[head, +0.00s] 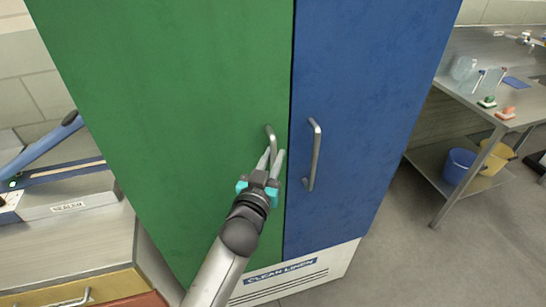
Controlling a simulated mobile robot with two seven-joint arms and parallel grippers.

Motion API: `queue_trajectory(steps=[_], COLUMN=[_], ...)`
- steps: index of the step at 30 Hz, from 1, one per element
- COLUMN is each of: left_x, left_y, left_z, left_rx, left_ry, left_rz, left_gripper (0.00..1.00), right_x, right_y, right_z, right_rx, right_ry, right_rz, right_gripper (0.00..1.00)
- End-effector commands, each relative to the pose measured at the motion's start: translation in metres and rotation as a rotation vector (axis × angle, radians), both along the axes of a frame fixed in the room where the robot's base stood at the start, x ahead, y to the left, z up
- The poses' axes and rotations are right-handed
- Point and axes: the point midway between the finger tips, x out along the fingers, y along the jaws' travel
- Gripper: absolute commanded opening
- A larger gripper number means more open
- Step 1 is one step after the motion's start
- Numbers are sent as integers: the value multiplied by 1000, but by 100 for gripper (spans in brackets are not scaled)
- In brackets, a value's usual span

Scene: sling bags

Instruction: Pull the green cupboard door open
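The green cupboard door (170,90) fills the left half of the cupboard and looks closed, level with the blue door. Its grey metal bar handle (270,135) is near the door's right edge. My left gripper (273,158) reaches up from below to this handle. Its two fingers stand apart, one on each side of the handle's lower part. Whether they touch the bar is too small to tell. The handle's lower end is hidden by the gripper. My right gripper is not in view.
The blue door (365,100) with its own bar handle (314,155) is directly right of the gripper. A label panel (280,272) is below the doors. A drawer counter (70,235) stands at left. A metal table (500,100) with buckets beneath stands at right. Grey floor is clear in front.

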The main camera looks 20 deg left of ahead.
Motion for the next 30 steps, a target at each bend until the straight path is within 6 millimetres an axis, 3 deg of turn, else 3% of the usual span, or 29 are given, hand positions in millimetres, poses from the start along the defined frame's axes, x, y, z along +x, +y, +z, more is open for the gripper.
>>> queue_trajectory(steps=[6,30], left_x=[0,0], left_y=[0,0], left_z=[0,0], left_rx=[0,-1], left_ry=[0,0], left_rz=[0,0], left_gripper=[0,0], right_x=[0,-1], right_y=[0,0], right_z=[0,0], right_rx=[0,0], right_ry=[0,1], right_rz=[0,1], right_gripper=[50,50])
